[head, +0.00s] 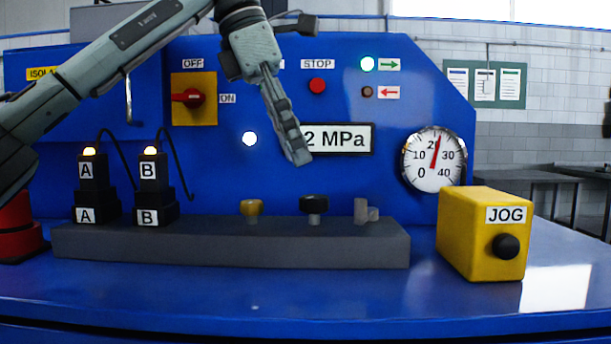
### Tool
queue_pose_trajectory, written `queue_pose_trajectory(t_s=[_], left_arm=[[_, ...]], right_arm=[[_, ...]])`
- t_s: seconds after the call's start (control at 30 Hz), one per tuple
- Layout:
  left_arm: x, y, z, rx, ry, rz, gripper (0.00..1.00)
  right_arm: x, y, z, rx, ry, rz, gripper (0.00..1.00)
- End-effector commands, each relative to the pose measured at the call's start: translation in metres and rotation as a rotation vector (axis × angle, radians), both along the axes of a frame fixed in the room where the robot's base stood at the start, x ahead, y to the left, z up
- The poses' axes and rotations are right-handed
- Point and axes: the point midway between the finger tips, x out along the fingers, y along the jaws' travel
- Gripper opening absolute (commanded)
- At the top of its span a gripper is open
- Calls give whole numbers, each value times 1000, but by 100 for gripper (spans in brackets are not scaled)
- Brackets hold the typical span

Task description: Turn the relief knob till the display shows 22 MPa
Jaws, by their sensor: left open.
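The white display (343,139) on the blue panel reads "2 MPa" in its visible part. My left gripper covers its left end, so any leading digit is hidden. A brass-coloured knob (251,208) and a black knob (314,206) stand on the grey block below. No label shows which one is the relief knob. My left gripper (294,152) is open and points down in front of the display's left end, above the black knob and apart from it. The round gauge (433,160) has its red needle slightly past 20. My right gripper is not in view.
The grey block (230,250) also carries a grey fitting (365,212). Black connectors A (95,190) and B (154,190) stand at left with cables. A yellow JOG box (470,235) stands at right. A red switch (192,97) and STOP button (317,86) are above. The front tabletop is clear.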

Motion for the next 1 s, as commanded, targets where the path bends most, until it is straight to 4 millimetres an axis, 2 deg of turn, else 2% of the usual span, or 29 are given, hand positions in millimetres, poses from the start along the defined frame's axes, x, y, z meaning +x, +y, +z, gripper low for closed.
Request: queue_pose_trajectory(t_s=[0.03,0.13,0.33,1.0], left_arm=[[-1,4,11,-2,-2,2,56],[-2,10,28,-2,-1,1,56],[-4,19,47,0,0,1,56],[-4,20,50,0,0,0,56]], right_arm=[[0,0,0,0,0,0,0],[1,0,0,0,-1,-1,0],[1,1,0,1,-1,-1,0],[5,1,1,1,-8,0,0]])
